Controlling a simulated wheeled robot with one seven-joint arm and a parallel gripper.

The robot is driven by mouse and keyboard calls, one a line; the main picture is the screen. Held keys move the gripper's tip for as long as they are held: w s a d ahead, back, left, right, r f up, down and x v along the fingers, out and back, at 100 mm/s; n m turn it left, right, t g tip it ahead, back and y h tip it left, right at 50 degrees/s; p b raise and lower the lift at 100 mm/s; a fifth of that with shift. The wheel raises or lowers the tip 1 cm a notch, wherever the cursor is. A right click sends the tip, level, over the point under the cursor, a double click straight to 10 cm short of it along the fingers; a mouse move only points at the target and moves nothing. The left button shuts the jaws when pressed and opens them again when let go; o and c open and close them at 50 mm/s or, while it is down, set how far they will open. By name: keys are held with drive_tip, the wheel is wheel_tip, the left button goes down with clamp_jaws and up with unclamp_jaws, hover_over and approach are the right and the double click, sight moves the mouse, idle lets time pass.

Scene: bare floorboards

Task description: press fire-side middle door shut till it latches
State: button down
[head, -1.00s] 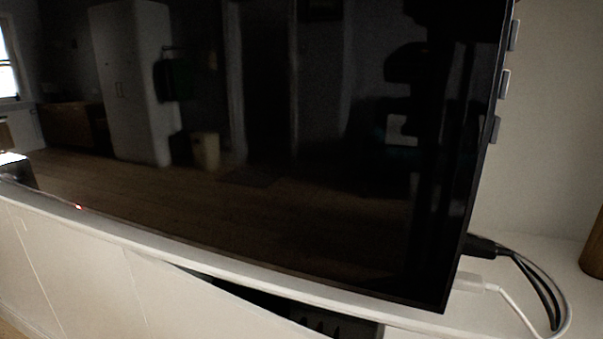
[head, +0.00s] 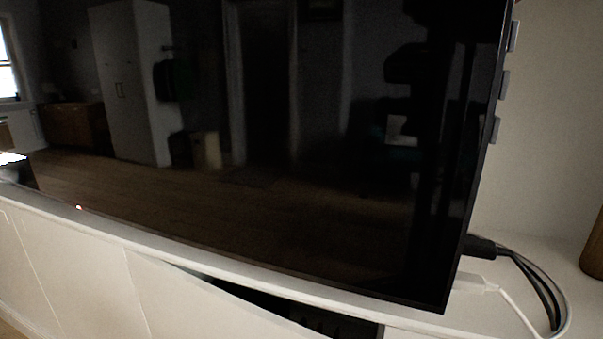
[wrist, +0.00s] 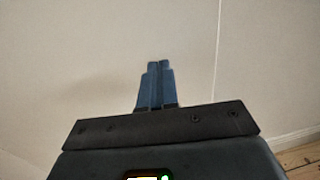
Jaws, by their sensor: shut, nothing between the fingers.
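The white cabinet's front (head: 75,270) runs along the bottom of the head view, divided by thin seams into door panels. One panel, toward the right, is a door (head: 205,305) standing ajar, its top edge tilted out from the cabinet with a dark gap behind it. I cannot tell which panel is the fire-side middle door. In the wrist view my gripper (wrist: 159,66) is shut, its blue fingers together and empty, in front of a pale panel (wrist: 110,60). A vertical seam (wrist: 217,45) lies to its right. Contact with the panel cannot be judged. The head view does not show my gripper.
A large dark television (head: 270,150) stands on the cabinet top, mirroring the room. Black and white cables (head: 535,280) hang at its right, near a brown object (head: 593,247). Floorboards (wrist: 303,158) and a skirting strip show at the lower right of the wrist view.

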drive_tip(key=x, duration=0.8)
drive_tip(key=shift+d+b, duration=0.2)
drive_tip(key=shift+b, duration=0.15)
idle(2.4)
drive_tip(key=p+v, duration=0.3)
drive_tip(key=v, duration=1)
drive_tip(key=shift+a, duration=0.2)
drive_tip(key=shift+d, duration=0.1)
idle(0.8)
